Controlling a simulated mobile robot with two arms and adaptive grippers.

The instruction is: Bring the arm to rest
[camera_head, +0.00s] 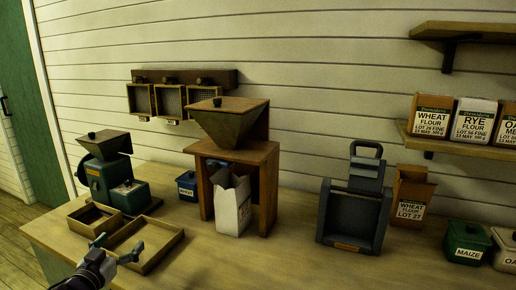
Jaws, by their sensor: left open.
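My left gripper (117,249) is at the lower left, with its arm coming in from the bottom edge. Its two fingers are spread apart and nothing shows between them. It is over the near left part of the wooden bench (270,268), in front of a shallow wooden tray (166,257), and overlaps the tray's near left corner in the picture. I cannot tell whether it touches the tray. My right gripper is not in view.
A green mill (98,180) stands behind the trays. A wooden hopper stand (264,185) holds a white bag (232,207). A grey frame device (352,218), a brown flour bag (410,200) and a green maize tub (466,242) stand right. The bench's front middle is clear.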

